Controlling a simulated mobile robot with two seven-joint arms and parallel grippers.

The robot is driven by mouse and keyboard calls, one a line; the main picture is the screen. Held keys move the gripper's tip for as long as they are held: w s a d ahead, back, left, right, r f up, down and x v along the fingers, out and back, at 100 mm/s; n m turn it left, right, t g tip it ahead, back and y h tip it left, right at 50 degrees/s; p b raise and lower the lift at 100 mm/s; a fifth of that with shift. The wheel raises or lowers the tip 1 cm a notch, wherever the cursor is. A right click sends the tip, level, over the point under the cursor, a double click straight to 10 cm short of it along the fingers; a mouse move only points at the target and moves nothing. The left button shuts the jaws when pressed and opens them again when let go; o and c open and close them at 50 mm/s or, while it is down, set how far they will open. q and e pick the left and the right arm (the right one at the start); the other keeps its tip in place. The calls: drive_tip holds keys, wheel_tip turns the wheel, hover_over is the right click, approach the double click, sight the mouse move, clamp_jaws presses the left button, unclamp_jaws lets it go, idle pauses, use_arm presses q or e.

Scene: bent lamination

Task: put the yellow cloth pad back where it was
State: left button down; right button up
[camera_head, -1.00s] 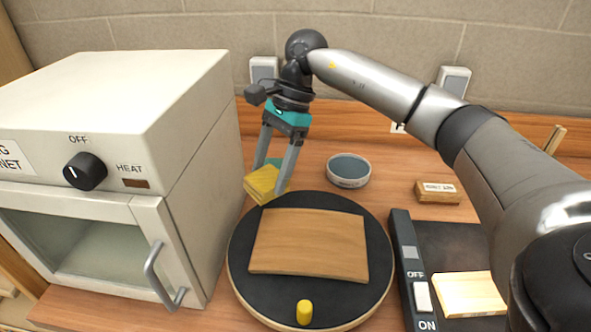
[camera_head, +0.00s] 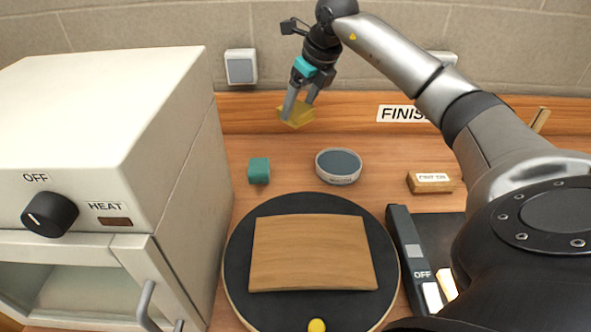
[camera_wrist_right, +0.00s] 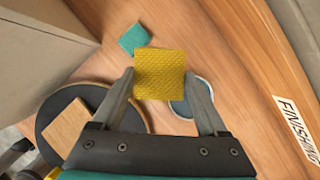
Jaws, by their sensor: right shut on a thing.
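The yellow cloth pad (camera_head: 297,114) is held in the air above the back of the bench, in front of the wooden backboard. My right gripper (camera_head: 300,108) is shut on it; in the right wrist view the pad (camera_wrist_right: 160,74) sits between the two fingers (camera_wrist_right: 163,88). A teal block (camera_head: 259,170) stands on the bench below and to the left, and also shows in the right wrist view (camera_wrist_right: 134,39). My left gripper is not in view.
A round black turntable (camera_head: 240,260) carries a bent wooden panel (camera_head: 310,252). A round tin (camera_head: 339,166) stands behind it. A heater cabinet (camera_head: 190,170) fills the left. A labelled wooden block (camera_head: 431,183) and a switch unit (camera_head: 408,245) are on the right.

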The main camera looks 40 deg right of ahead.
wheel_tip(320, 180, down, 13)
drive_tip(key=shift+b, duration=0.65)
drive_tip(key=shift+f, duration=2.2)
drive_tip(key=shift+f+b, duration=0.15)
drive_tip(key=shift+b, duration=0.2)
drive_tip(key=o, duration=1.1)
drive_tip(key=shift+r, duration=0.35)
drive_tip(key=p+v, duration=0.1)
drive_tip(key=v, duration=1)
drive_tip(key=shift+s+r, duration=0.15)
drive_tip(key=shift+r, duration=0.2)
